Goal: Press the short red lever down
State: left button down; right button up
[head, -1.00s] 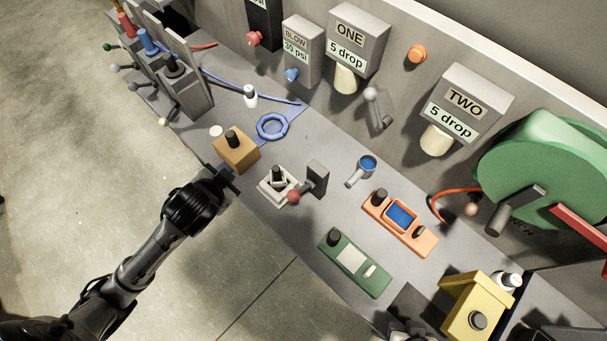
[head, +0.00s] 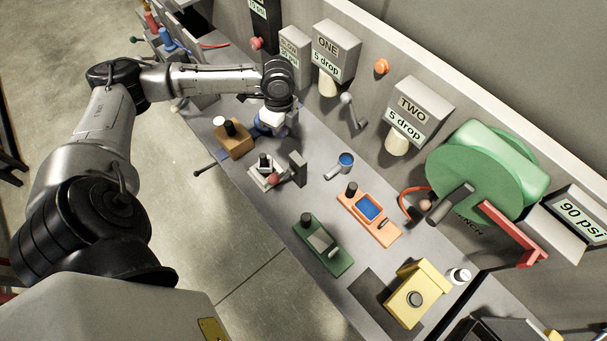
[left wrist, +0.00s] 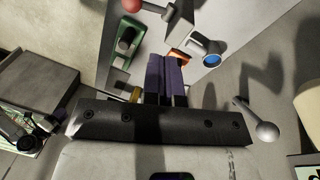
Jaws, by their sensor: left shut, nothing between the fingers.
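A short lever with a red ball knob (head: 273,179) sticks out of a small dark grey block (head: 298,168) on the bench, in the middle of the head view. The knob also shows at the top edge of the left wrist view (left wrist: 132,5). My left gripper (head: 284,128) is above the bench behind and beyond this lever, apart from it; its fingertips are hard to make out in the head view. In the left wrist view its two dark fingers (left wrist: 166,66) are together with nothing between them. My right gripper is not in view.
A white-based toggle (head: 265,170) and a brown block (head: 235,140) stand beside the lever. A blue-topped cup (head: 345,160), orange box (head: 368,215) and green box (head: 322,243) lie to the right. A grey-ball lever (head: 346,99) juts from the back panel.

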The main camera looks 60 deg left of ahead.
pick_arm(q)
jog(key=m, duration=0.1)
jog(key=d+m+h, duration=0.1)
jog(key=m, duration=0.1)
jog(key=d+m, duration=0.1)
jog(key=shift+s+r+m+g+h, duration=0.25)
jog(key=shift+s+m+g+h, duration=0.05)
jog(key=shift+s+m+g, duration=0.1)
jog(key=p, duration=0.2)
send_over(278, 178)
jog(key=w, duration=0.2)
notch_tip(278, 178, down, 10)
jog(key=shift+s+a+f+p, duration=0.15)
jog(key=shift+s+f+p, duration=0.1)
jog(key=shift+f, duration=0.15)
jog(key=shift+s+a+f+p, duration=0.15)
jog(key=shift+f+p, duration=0.05)
jog(key=shift+f, duration=0.15)
jog(key=shift+s+a+f, duration=0.1)
jog(key=shift+s+f, duration=0.25)
jog(key=shift+f, duration=0.4)
